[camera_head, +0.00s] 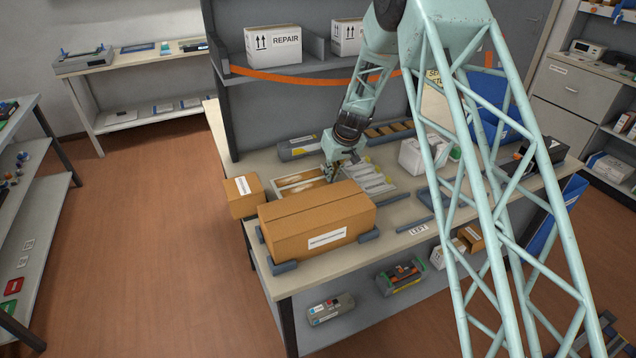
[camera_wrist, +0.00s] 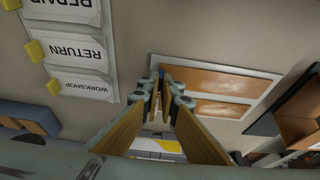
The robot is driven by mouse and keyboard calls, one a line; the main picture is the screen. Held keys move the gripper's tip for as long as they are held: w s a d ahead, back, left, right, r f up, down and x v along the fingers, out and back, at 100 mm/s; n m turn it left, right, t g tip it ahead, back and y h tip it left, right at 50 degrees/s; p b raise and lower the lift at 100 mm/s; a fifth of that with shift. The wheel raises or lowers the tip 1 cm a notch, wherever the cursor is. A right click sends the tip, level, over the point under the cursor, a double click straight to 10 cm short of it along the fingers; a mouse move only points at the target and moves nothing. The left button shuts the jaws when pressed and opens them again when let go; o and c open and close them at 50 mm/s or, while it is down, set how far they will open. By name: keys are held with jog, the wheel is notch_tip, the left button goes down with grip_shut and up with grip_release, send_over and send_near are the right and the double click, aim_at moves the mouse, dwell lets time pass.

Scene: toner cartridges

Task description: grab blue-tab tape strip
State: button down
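Two brown tape strips, an upper one (camera_wrist: 222,82) and a lower one (camera_wrist: 222,109), lie side by side on a white-edged tray. A small blue patch, probably the blue tab (camera_wrist: 161,71), shows at the left end of the upper strip, mostly hidden by my fingertips. My gripper (camera_wrist: 162,88) points down at this end, its fingertips close together with a narrow gap. In the head view my gripper (camera_head: 333,174) is low over the tray (camera_head: 281,182), behind a large carton. Whether the fingers touch or hold the tab cannot be made out.
A large cardboard carton (camera_head: 318,224) stands in front of the tray, and a small carton (camera_head: 244,197) is at its left. A board of labels with yellow tabs (camera_wrist: 75,48) lies beside the tray. A grey cartridge (camera_head: 298,147) lies behind.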

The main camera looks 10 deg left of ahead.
notch_tip(320, 180, up, 10)
jog(key=p, duration=0.1)
dwell(0.7)
jog(key=shift+d, duration=0.1)
dwell(0.6)
